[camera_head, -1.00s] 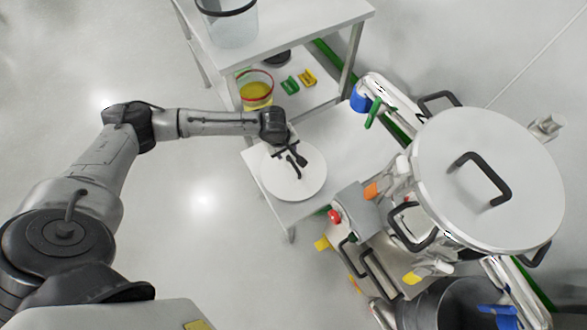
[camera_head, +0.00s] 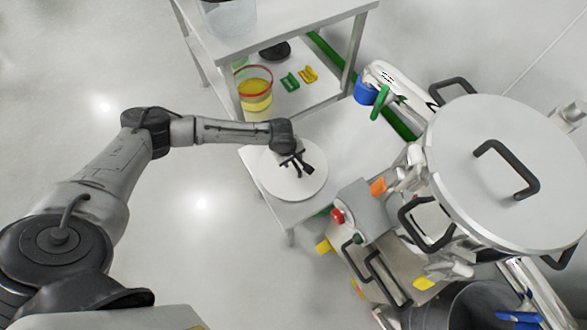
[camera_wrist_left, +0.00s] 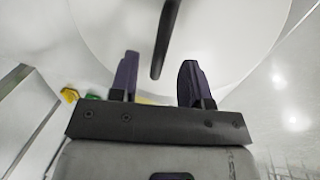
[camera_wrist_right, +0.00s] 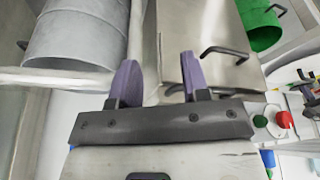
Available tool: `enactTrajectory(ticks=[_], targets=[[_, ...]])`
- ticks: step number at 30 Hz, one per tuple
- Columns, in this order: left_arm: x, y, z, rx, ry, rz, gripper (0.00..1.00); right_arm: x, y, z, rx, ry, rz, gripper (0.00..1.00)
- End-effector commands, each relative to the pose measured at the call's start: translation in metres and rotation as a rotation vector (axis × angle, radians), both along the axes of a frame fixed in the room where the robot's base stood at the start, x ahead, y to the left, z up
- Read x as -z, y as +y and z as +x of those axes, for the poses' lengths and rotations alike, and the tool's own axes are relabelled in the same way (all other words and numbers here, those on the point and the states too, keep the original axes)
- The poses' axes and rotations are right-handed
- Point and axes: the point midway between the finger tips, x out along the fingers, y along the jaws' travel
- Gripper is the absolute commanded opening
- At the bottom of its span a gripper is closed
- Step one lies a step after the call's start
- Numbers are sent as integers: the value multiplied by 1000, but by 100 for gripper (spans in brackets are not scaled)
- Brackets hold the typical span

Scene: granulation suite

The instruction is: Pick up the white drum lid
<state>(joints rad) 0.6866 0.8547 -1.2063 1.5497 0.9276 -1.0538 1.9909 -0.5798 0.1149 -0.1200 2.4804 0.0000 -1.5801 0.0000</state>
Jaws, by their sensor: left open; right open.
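The white drum lid (camera_head: 283,184) lies flat on the lower table in the head view, a round white disc. It fills much of the left wrist view (camera_wrist_left: 225,40), where its dark bar handle (camera_wrist_left: 164,42) shows. My left gripper (camera_head: 303,170) is over the lid and hides part of it. In the left wrist view its two fingers (camera_wrist_left: 158,68) are apart, with the handle's near end in line with the gap between them. Nothing is gripped. My right gripper (camera_wrist_right: 159,68) is open and empty in the right wrist view and out of the head view.
A large lidded steel vessel (camera_head: 510,190) stands at the right, beside a control box with a red button (camera_head: 338,215). A tub with yellow contents (camera_head: 256,92) and green and yellow clips (camera_head: 290,82) are on the shelf behind. A green bar (camera_head: 400,125) is near.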

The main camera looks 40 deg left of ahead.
Motion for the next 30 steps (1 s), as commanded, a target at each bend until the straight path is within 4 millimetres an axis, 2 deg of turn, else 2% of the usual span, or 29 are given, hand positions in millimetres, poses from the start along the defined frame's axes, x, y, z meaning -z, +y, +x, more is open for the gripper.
enactTrajectory(ticks=[1, 6, 18, 30], targets=[[11, 0, 2, 0, 0, 1, 43, 11, 0, 0, 1, 0, 0, 43], [28, -1, 5, 1, 0, 1, 43, 23, 0, 0, 1, 1, 0, 43], [33, -2, 7, 1, 0, 0, 43, 25, -2, 0, -4, 1, -7, 43], [33, -2, 6, 1, 0, 0, 5, 25, -3, 0, -6, 1, -10, 43]])
